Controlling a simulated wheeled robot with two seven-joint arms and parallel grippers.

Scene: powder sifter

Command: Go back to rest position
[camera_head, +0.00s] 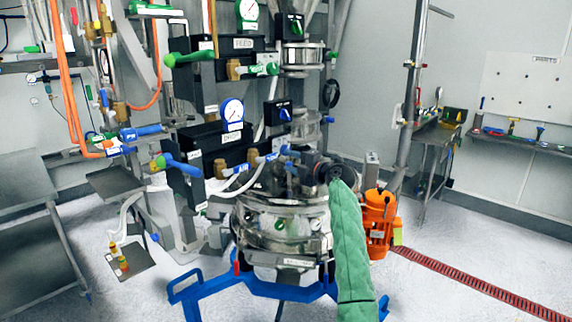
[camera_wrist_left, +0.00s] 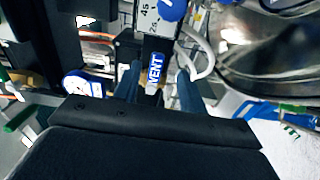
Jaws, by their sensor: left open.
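My left gripper (camera_head: 286,160) is at the middle of the head view, over the sifter's top, with its fingers towards the left. The green sleeve (camera_head: 348,240) runs up to it from the bottom edge. In the left wrist view the gripper (camera_wrist_left: 156,88) is open, with one dark blue finger on each side of the blue VENT handle (camera_wrist_left: 155,68). Gaps show between the handle and the fingers, but I cannot tell its depth between them. In the head view the gripper partly hides the valve area. My right gripper is not in view.
The steel sifter (camera_head: 285,222) stands on a blue frame (camera_head: 210,292) close below the gripper. Black control boxes (camera_head: 205,140) with gauges and valves stand to the left. An orange motor (camera_head: 379,225) is close on the right. Open floor (camera_head: 440,235) lies further right.

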